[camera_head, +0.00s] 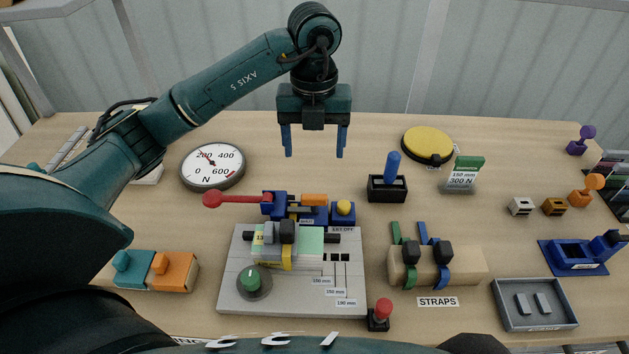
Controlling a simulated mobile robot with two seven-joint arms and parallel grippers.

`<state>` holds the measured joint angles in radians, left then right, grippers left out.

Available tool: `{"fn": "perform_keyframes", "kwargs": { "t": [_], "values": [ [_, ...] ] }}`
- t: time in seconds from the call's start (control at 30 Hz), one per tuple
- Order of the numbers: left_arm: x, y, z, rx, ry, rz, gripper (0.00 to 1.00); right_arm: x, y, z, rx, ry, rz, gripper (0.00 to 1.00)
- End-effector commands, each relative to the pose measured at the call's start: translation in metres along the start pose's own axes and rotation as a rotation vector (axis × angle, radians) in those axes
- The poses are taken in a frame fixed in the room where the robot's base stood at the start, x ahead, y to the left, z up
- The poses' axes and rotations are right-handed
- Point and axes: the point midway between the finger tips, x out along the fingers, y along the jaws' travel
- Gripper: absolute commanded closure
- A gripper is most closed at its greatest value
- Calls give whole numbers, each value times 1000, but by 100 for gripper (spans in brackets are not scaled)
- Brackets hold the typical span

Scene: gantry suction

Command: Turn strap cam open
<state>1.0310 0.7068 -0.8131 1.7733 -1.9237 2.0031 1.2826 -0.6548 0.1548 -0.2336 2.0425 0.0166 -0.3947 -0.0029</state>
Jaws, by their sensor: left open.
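My left gripper (315,150) hangs open and empty, its two blue fingers pointing down over the back middle of the table, apart from everything. In front of it is a grey fixture plate (225,285). A pale green block (311,243) lies on the plate, with a yellow strap (287,262) across it and a dark cam-like buckle (287,231) on top. A green strap (410,273) and a blue strap (444,272), each with a black buckle, lie over a tan block (468,265) labelled STRAPS. I cannot tell the cam's angle. My right gripper is not in view.
A red-handled lever (235,199) sticks out left behind the plate. A round gauge (212,166), a yellow disc (427,144) and a blue-handled switch (391,170) stand farther back. A red-knobbed stick (382,310) stands at the plate's front right. A grey tray (510,318) lies right.

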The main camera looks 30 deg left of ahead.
Motion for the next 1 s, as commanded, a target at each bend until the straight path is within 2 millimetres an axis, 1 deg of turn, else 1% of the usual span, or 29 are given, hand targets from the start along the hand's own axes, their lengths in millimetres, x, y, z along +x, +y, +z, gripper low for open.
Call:
{"fn": "perform_keyframes", "kwargs": {
  "t": [0.13,0.17,0.4,0.5,0.6,0.7,0.8,1.0],
  "values": [
    [25,0,-2,0,6,2,29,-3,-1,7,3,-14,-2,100],
    [30,0,-1,-1,6,3,29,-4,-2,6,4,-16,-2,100],
    [80,0,-2,0,5,3,29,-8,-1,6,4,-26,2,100],
    [98,0,-2,0,4,2,29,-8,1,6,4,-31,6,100],
    [111,0,-1,0,3,1,29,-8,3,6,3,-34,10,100],
    [120,0,-1,1,3,0,29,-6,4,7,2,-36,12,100],
    [124,0,-1,1,1,0,29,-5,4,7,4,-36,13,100],
    [126,0,-1,1,0,0,29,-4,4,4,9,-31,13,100]
  ]
}}
